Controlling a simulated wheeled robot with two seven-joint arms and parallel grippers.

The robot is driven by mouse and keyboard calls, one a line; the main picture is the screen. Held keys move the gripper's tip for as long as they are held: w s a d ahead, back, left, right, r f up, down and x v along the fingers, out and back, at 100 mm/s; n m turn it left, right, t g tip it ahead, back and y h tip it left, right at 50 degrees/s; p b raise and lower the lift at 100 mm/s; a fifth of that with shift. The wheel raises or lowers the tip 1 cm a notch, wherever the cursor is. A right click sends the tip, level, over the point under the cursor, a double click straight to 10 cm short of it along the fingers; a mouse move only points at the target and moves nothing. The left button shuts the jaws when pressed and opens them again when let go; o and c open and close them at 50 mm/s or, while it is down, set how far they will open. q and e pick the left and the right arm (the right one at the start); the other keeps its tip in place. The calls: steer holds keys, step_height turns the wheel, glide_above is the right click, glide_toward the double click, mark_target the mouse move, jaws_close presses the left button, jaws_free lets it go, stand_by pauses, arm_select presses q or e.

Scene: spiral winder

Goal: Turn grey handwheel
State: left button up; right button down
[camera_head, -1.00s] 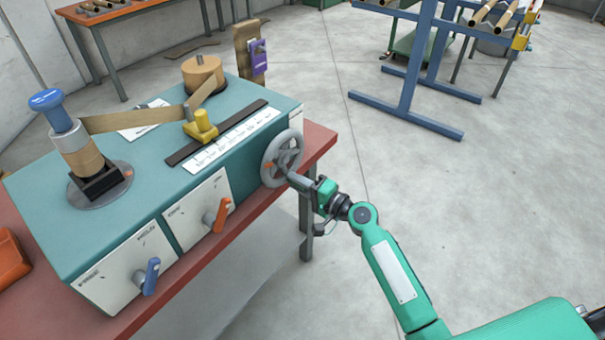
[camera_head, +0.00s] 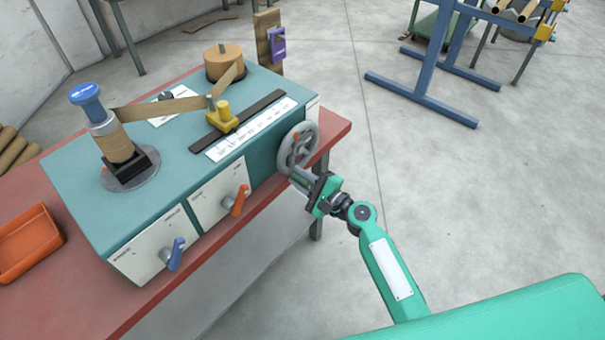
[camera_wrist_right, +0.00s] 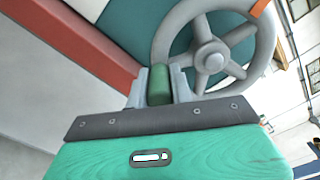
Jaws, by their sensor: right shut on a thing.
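The grey handwheel (camera_head: 312,137) is on the right end of the teal winder, with an orange mark at its upper left. In the right wrist view the spoked wheel (camera_wrist_right: 209,55) fills the upper right, its orange mark (camera_wrist_right: 260,8) at the top right. My right gripper (camera_head: 299,176) is at the wheel's lower rim. In the wrist view its fingers (camera_wrist_right: 158,86) are shut on a green handle (camera_wrist_right: 159,84), just beside the rim at lower left. How the handle joins the wheel is hidden. My left gripper is not in view.
The winder (camera_head: 75,190) stands on a red table (camera_head: 60,285). It carries an orange lever (camera_head: 240,201), a blue lever (camera_head: 176,253), a yellow guide (camera_head: 224,118), a blue-capped spindle (camera_head: 87,96) and a tape roll (camera_head: 223,62). An orange tray (camera_head: 28,240) is at left.

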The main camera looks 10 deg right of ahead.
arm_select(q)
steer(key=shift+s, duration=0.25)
arm_select(e)
steer(key=shift+a, duration=0.1)
steer(key=c, duration=1.2)
jaws_free()
steer(key=shift+c, duration=0.2)
steer(key=shift+s, duration=0.1)
steer(key=shift+s+d, duration=0.2)
steer(key=shift+d, duration=0.05)
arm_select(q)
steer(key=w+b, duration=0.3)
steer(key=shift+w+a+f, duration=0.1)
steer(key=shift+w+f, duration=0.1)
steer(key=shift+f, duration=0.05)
arm_select(e)
steer(key=v, duration=1.3)
